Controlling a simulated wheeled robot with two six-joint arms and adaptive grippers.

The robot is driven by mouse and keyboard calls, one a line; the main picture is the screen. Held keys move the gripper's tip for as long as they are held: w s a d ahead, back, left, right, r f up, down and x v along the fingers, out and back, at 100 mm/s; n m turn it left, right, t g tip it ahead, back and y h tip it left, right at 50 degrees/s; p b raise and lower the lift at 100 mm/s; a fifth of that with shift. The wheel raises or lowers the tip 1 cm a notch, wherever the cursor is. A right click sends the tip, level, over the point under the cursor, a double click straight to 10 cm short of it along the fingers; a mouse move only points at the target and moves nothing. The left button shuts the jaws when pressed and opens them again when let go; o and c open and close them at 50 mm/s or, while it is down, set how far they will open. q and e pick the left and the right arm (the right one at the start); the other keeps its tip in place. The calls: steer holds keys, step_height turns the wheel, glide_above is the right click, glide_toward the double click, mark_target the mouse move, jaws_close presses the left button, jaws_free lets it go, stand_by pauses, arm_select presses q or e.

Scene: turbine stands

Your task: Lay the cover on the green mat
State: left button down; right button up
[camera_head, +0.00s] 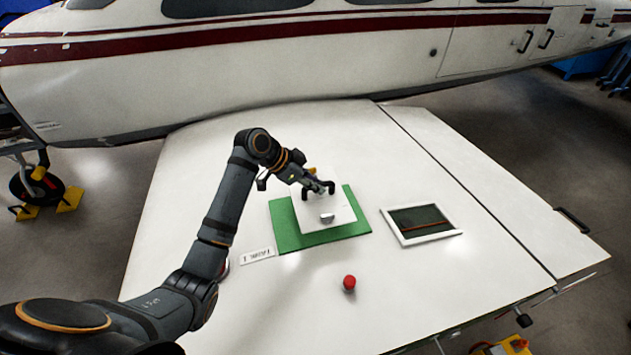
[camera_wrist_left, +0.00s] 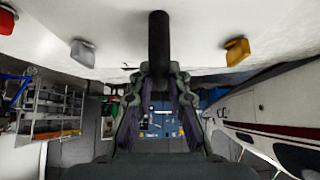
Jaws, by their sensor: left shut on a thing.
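The cover is a white square panel (camera_head: 340,207) with a black handle, a grey latch (camera_head: 327,218) at its near edge and a yellow one (camera_head: 312,171) at its far edge. It is over the green mat (camera_head: 285,235), whose left and near parts show. I cannot tell whether the cover touches the mat. My left gripper (camera_head: 318,188) is shut on the handle. In the left wrist view the dark handle (camera_wrist_left: 158,45) stands between the fingers, with the grey latch (camera_wrist_left: 83,52) and the yellow latch (camera_wrist_left: 237,51) to either side. My right gripper is not in view.
A red knob (camera_head: 348,283) stands in front of the mat. A white-framed tray (camera_head: 450,235) with a dark inside lies to the right. A small label plate (camera_head: 258,256) lies at left. The aircraft fuselage (camera_head: 300,60) runs behind the white table. The table's front is mostly clear.

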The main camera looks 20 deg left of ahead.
mark_target(315, 204)
arm_select(q)
step_height(315, 204, down, 8)
steer(key=b, duration=0.6)
steer(key=shift+r, duration=0.2)
steer(key=shift+f, duration=0.2)
steer(key=shift+f, duration=0.25)
steer(key=c, duration=1.2)
jaws_free()
steer(key=shift+f, duration=0.1)
steer(key=shift+o, duration=0.6)
